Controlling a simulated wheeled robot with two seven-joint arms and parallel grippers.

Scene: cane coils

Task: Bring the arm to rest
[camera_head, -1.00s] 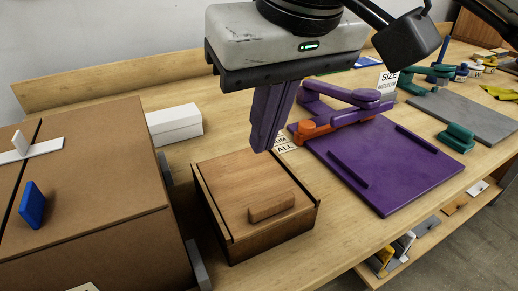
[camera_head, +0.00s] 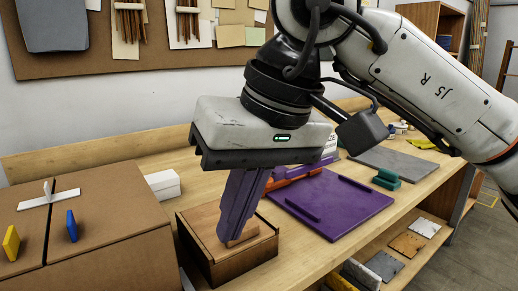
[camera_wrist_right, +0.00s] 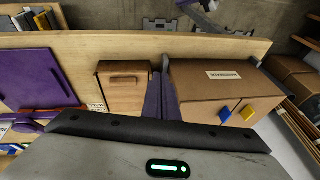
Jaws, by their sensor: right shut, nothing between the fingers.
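My right arm (camera_head: 430,85) reaches in from the upper right in the head view. Its gripper (camera_head: 228,236) points down, with purple fingers closed together and nothing held. In the head view the fingers overlap the lid of a small brown wooden box (camera_head: 240,264); I cannot tell the exact gap. The wrist view shows the closed fingers (camera_wrist_right: 162,82) between the wooden box (camera_wrist_right: 121,98) and a larger brown cabinet (camera_wrist_right: 205,82). My left gripper is in neither view.
The brown cabinet (camera_head: 110,242) with blue and yellow tabs stands left on the workbench. A white box (camera_head: 163,184) lies behind the wooden box. A purple board (camera_head: 335,208), a grey mat (camera_head: 395,162) and a green piece (camera_head: 386,179) lie to the right. A shelf below holds small plates (camera_head: 407,244).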

